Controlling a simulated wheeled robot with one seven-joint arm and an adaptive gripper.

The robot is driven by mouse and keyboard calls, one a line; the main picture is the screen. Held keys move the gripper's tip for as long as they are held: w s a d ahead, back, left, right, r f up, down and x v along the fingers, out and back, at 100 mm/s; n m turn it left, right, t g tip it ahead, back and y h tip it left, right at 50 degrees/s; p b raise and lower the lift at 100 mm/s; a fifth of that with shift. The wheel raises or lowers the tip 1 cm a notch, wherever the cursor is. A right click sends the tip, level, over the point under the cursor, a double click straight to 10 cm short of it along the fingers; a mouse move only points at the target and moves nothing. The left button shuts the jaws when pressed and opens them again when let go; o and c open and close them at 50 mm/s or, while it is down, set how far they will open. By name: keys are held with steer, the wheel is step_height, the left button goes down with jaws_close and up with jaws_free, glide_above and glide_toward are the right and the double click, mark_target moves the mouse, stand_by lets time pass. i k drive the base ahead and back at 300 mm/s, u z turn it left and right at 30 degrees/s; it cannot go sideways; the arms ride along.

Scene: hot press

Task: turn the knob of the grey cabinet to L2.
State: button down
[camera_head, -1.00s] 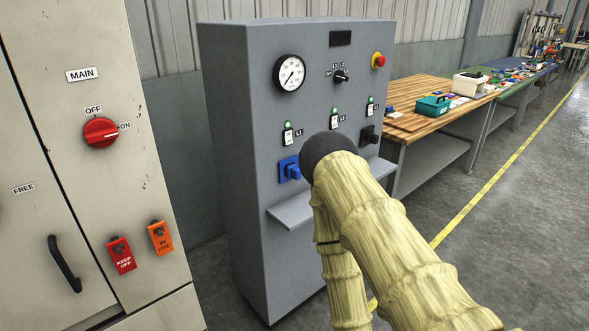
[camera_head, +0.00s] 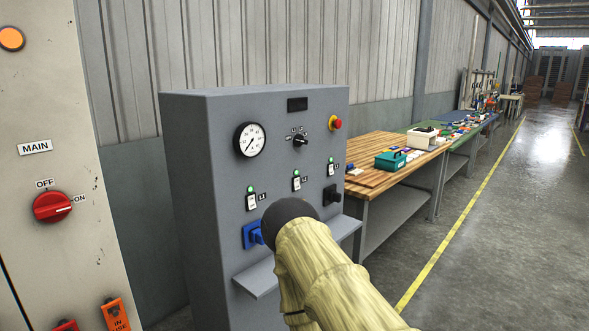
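The grey cabinet (camera_head: 200,200) stands upright left of the middle. Its small black selector knob (camera_head: 300,141) sits on the upper front, right of the round gauge, with small labels around it too tiny to read surely; its pointer direction is unclear. My arm (camera_head: 325,280), in a yellowish cover with a dark rounded end, rises in front of the cabinet's lower front, below the knob and apart from it in the picture. My gripper's fingers do not show.
The cabinet front also carries a gauge (camera_head: 250,140), a red button (camera_head: 335,123), a blue switch (camera_head: 252,235) and a protruding shelf (camera_head: 258,277). A beige cabinet with a red MAIN switch (camera_head: 52,207) stands left. A wooden bench (camera_head: 371,182) stands right. Floor farther right is clear.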

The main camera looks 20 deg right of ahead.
mark_target(299, 141)
steer(key=k, duration=1.25)
steer(key=z, duration=0.55)
steer(key=i, duration=0.4)
steer(key=z, duration=0.6)
steer(key=i, duration=1.4)
steer(key=u, duration=0.7)
